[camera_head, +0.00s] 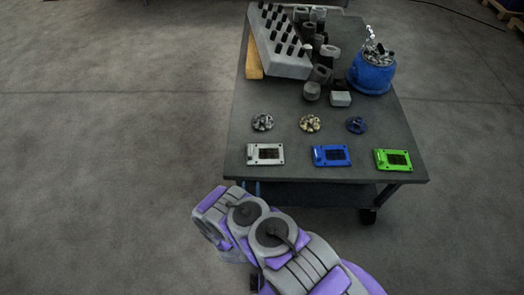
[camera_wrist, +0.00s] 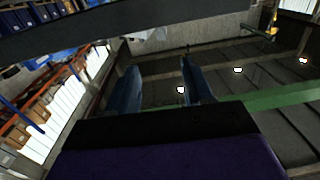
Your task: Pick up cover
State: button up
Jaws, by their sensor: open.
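Three flat rectangular plates with dark windows lie in a row along the table's near edge in the head view: a silver one (camera_head: 265,154), a blue one (camera_head: 331,156) and a green one (camera_head: 393,160). Behind them lie three small round parts: a silver one (camera_head: 262,122), a gold one (camera_head: 310,123) and a blue one (camera_head: 356,125). I cannot tell which of these is the cover. My gripper (camera_wrist: 158,66) shows two blue fingers spread apart with nothing between them in the wrist view. None of the plates or round parts shows there.
The dark table (camera_head: 290,180) carries a grey block with black pegs (camera_head: 280,50), several dark and grey cylindrical parts, and a blue container (camera_head: 371,75) of metal pieces at the back. The floor to the left is clear. The wrist view shows shelving, windows and a green beam (camera_wrist: 285,97).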

aim_at(250, 157)
jog(key=w+b, duration=0.3)
jog(key=w, duration=0.8)
jog(key=shift+w+a, duration=0.15)
jog(key=shift+w, duration=0.1)
jog(key=shift+w+a, duration=0.15)
jog(key=shift+w, duration=0.25)
jog(key=w, duration=0.1)
jog(key=w+b, duration=0.2)
jog(key=w, duration=0.1)
jog(key=shift+w+r, duration=0.1)
jog(key=shift+r, duration=0.15)
jog(key=shift+w, duration=0.4)
jog(key=shift+a, duration=0.1)
jog(key=shift+c, duration=0.7)
grip_shut()
